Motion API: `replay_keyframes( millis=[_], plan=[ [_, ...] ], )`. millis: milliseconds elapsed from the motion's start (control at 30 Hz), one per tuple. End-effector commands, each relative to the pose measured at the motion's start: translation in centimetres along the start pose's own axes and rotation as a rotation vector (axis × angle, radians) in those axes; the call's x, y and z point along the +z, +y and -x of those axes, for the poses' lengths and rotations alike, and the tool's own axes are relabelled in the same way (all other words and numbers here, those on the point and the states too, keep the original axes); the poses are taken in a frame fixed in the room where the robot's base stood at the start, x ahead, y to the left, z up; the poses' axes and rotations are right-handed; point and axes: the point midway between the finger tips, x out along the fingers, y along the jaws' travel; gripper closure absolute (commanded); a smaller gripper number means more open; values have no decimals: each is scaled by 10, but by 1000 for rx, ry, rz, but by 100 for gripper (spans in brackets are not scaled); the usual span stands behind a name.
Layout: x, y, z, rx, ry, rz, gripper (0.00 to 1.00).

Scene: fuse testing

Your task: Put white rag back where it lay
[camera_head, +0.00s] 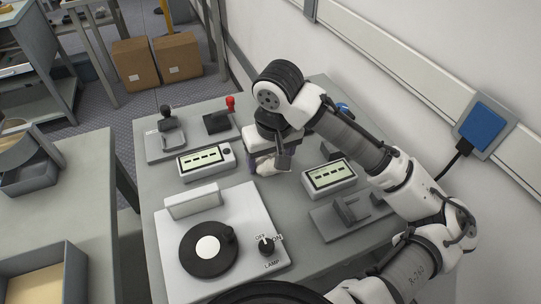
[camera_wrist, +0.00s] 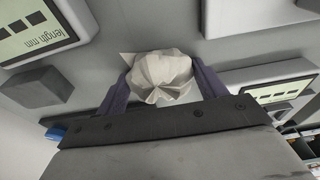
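The white rag (camera_wrist: 160,78) is bunched into a crumpled ball between the two dark purple fingers of my gripper (camera_wrist: 163,84) in the wrist view. The fingers press in on it from both sides, and a loose corner sticks out to the left. In the head view the rag (camera_head: 266,166) shows as a small pale lump under my gripper (camera_head: 268,160), over the grey table between the two length displays. My wrist hides part of it. I cannot tell whether the rag touches the table.
Length displays stand left (camera_head: 206,160) and right (camera_head: 329,177) of my gripper. A red-knobbed device (camera_head: 218,121) and a grey clamp device (camera_head: 171,135) stand behind left.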

Motion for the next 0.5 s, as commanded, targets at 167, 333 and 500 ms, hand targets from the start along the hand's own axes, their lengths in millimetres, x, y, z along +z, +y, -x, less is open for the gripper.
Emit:
replay_keyframes(
  millis=[167,333,500],
  plan=[
    [0,0,0,0,0,0,11],
    [0,0,0,0,0,0,11],
    [-1,0,7,1,1,0,11]
  ],
)
